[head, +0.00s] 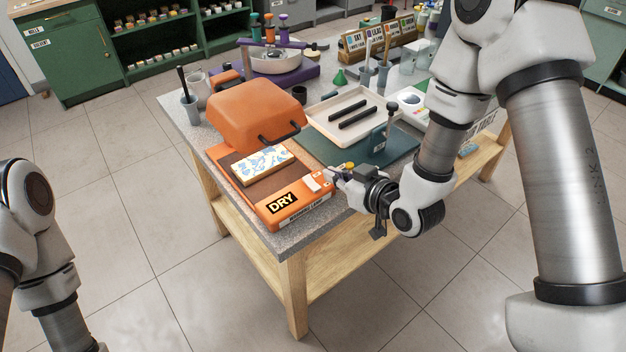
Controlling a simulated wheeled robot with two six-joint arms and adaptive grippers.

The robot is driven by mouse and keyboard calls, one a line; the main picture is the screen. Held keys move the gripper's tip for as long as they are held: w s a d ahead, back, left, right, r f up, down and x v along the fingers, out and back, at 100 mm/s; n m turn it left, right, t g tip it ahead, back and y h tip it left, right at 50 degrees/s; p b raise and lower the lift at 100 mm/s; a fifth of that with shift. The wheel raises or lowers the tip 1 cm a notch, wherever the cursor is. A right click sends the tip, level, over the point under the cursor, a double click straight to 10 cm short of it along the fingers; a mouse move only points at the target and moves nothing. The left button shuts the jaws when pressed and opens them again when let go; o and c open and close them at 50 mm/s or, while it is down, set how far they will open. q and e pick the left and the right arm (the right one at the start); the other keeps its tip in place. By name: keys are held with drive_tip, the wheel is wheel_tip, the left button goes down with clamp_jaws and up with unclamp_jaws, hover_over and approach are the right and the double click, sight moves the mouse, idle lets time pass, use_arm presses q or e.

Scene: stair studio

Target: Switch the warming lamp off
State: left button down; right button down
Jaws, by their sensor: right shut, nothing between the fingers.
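The warming lamp is an orange unit with a rounded hood (257,110) and a flat base (262,212). The base's front carries a DRY label and smaller lettering that is hard to read. A blue-and-white patterned tile (262,165) lies on the base. A small pale switch (313,183) sits at the base's front right corner. My right gripper (335,173) is shut and empty, its fingertips right beside the switch. I cannot tell whether they touch it, or which way the switch is set. My left arm shows at the left edge, its gripper out of view.
The grey speckled table holds a cream tray (322,124) with two black bars and a dark green mat (394,153) with a black-knobbed lever. Cups, a purple-based wheel and bottle racks stand behind. Floor is clear in front and at left.

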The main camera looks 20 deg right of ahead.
drive_tip(key=p, duration=0.1)
hover_over(313, 184)
drive_tip(key=s, duration=0.2)
drive_tip(key=shift+w+d+f, duration=0.1)
drive_tip(key=shift+w+f, duration=0.05)
drive_tip(key=shift+f, duration=0.35)
drive_tip(key=shift+w+d+f, duration=0.1)
drive_tip(key=shift+f, duration=0.35)
drive_tip(key=f, duration=0.1)
drive_tip(key=w+f, duration=0.1)
drive_tip(key=f, duration=0.2)
drive_tip(key=shift+w+a, duration=0.25)
drive_tip(key=shift+r+p, duration=0.1)
drive_tip(key=shift+p, duration=0.2)
drive_tip(key=shift+w+p, duration=0.1)
drive_tip(key=shift+p, duration=0.25)
drive_tip(key=shift+f+g, duration=0.2)
drive_tip(key=shift+g, duration=0.1)
